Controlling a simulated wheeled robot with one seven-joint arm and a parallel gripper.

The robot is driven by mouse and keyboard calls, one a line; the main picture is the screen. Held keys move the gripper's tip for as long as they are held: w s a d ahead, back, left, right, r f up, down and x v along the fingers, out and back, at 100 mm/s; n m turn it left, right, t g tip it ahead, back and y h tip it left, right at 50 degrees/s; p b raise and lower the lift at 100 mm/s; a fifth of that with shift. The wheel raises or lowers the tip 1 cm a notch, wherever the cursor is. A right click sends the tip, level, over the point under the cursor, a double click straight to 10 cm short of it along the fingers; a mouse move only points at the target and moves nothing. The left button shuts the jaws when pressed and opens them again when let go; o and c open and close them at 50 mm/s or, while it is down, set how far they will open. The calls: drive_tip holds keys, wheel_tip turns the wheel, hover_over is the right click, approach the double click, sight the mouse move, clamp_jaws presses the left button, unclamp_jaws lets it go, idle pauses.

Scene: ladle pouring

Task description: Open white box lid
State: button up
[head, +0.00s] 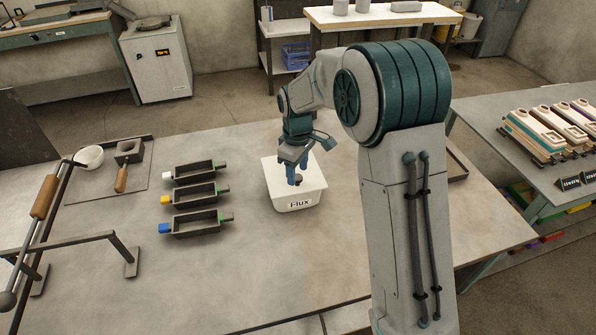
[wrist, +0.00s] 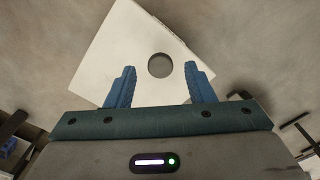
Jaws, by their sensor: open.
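My gripper (head: 295,178) is directly above the lid, pointing down. In the wrist view my gripper (wrist: 160,72) is open, with the blue fingers on either side of the knob and a gap to each. I cannot tell how far the fingertips are above the lid.
Three dark moulds (head: 195,197) with coloured ends lie left of the box. A metal rack (head: 85,245) stands front left. The table in front of the box is clear.

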drive_tip(key=shift+f, duration=0.75)
